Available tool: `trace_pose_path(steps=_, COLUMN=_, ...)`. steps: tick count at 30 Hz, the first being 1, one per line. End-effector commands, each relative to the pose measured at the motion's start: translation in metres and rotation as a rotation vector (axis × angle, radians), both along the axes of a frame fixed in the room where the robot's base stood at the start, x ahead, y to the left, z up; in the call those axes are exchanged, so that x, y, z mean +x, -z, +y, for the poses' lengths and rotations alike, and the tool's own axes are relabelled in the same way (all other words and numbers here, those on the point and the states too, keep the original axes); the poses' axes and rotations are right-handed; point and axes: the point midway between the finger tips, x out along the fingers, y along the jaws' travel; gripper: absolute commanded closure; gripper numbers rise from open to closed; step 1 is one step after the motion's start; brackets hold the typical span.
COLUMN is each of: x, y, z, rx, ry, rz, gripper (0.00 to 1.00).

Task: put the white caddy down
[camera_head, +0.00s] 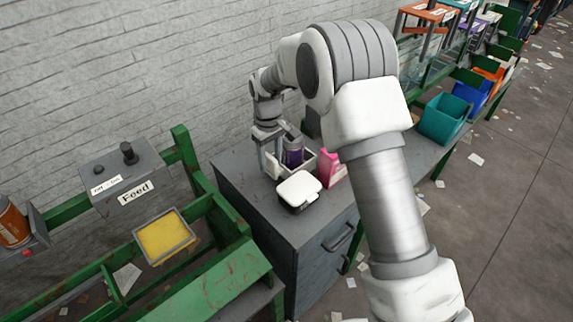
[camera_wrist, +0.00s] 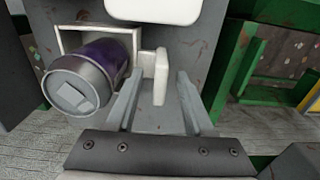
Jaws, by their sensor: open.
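The white caddy (camera_head: 273,167) stands on the grey cabinet top, partly hidden by my gripper. A purple can with a grey lid (camera_head: 293,152) is in it. In the wrist view the caddy's pale rim (camera_wrist: 92,29) is at the upper left, with the purple can (camera_wrist: 88,75) inside and tilted in the picture. The caddy's white upright handle (camera_wrist: 161,76) is at its right side. My gripper (camera_wrist: 158,85) is open, with its fingers on either side of the handle and gaps visible. In the head view my gripper (camera_head: 268,148) is at the caddy's left side.
A white-lidded black box (camera_head: 298,190) sits just in front of the caddy, and a pink holder (camera_head: 330,168) is to its right. The grey cabinet (camera_head: 290,235) has bare top at the front left. A green conveyor frame (camera_head: 215,285) and yellow panel (camera_head: 164,237) are on the left.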

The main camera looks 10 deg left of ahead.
Motion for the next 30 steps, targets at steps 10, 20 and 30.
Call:
trace_pose_path(steps=10, x=0.0001, y=-0.0007, z=0.0002, rx=0.0, ry=0.0, rz=0.0, gripper=0.94)
trace_pose_path(steps=20, x=0.0001, y=-0.0009, z=0.0003, rx=0.001, ry=0.0, rz=-0.001, gripper=1.0)
trace_pose_path(steps=30, x=0.0002, y=-0.001, z=0.0002, rx=0.001, ry=0.0, rz=-0.001, gripper=1.0)
